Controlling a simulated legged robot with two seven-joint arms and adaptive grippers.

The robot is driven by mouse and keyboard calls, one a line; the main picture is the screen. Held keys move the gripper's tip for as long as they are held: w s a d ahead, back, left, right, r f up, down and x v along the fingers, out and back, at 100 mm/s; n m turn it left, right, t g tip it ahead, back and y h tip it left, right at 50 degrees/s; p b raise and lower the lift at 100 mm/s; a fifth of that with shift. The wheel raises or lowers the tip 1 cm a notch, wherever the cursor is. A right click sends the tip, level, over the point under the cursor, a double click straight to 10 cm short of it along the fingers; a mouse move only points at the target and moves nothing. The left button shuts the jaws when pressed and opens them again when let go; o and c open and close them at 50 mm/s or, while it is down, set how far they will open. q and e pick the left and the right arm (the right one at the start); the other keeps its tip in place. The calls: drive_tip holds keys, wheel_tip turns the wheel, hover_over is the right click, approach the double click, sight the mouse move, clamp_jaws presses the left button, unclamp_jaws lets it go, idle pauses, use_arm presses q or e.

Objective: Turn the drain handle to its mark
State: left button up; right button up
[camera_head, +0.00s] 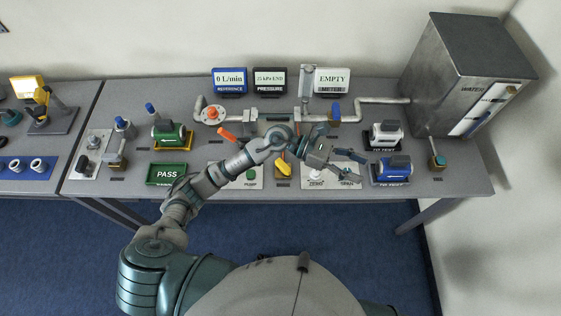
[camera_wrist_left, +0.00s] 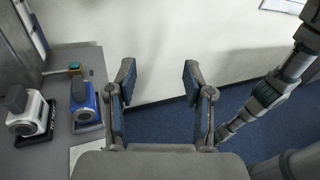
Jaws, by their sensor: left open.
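Several handles show in the head view, and no readable label tells me which is the drain. A yellow handle (camera_head: 283,166) sits on a small plate at the front middle of the table, partly beside my left forearm. An orange handle (camera_head: 228,135) stands left of it, and a blue handle (camera_head: 336,110) is on the pipe at the back. My left gripper (camera_head: 362,168) is open and empty, to the right of the yellow handle and over the table's front part. In the left wrist view its fingers (camera_wrist_left: 158,75) are apart with only wall and floor between them. The right gripper is out of view.
A steel water tank (camera_head: 460,75) stands at the back right. White (camera_head: 386,133) and blue (camera_head: 392,170) devices sit right of my left gripper. A green PASS tray (camera_head: 166,174) and green device (camera_head: 168,132) are at left. Display boxes line the back.

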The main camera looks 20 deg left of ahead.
use_arm(q)
wheel_tip(320, 180, down, 5)
drive_tip(key=w+a+m+y, duration=0.1)
drive_tip(key=a+m+y, duration=0.1)
drive_tip(key=m+y, duration=0.25)
drive_tip(key=m+t+y, duration=0.2)
drive_tip(key=y, duration=1.1)
hover_over(282, 163)
wheel_tip(282, 163, down, 3)
wheel_tip(282, 163, down, 16)
drive_tip(key=shift+d+f+p, duration=0.1)
drive_tip(key=shift+d+p, duration=0.05)
drive_tip(key=shift+p, duration=0.95)
drive_tip(key=shift+a+f, duration=0.2)
drive_tip(key=shift+f, duration=0.3)
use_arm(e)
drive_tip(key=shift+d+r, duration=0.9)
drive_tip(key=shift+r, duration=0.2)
use_arm(q)
drive_tip(key=shift+c, duration=0.2)
drive_tip(key=shift+d, duration=0.1)
clamp_jaws()
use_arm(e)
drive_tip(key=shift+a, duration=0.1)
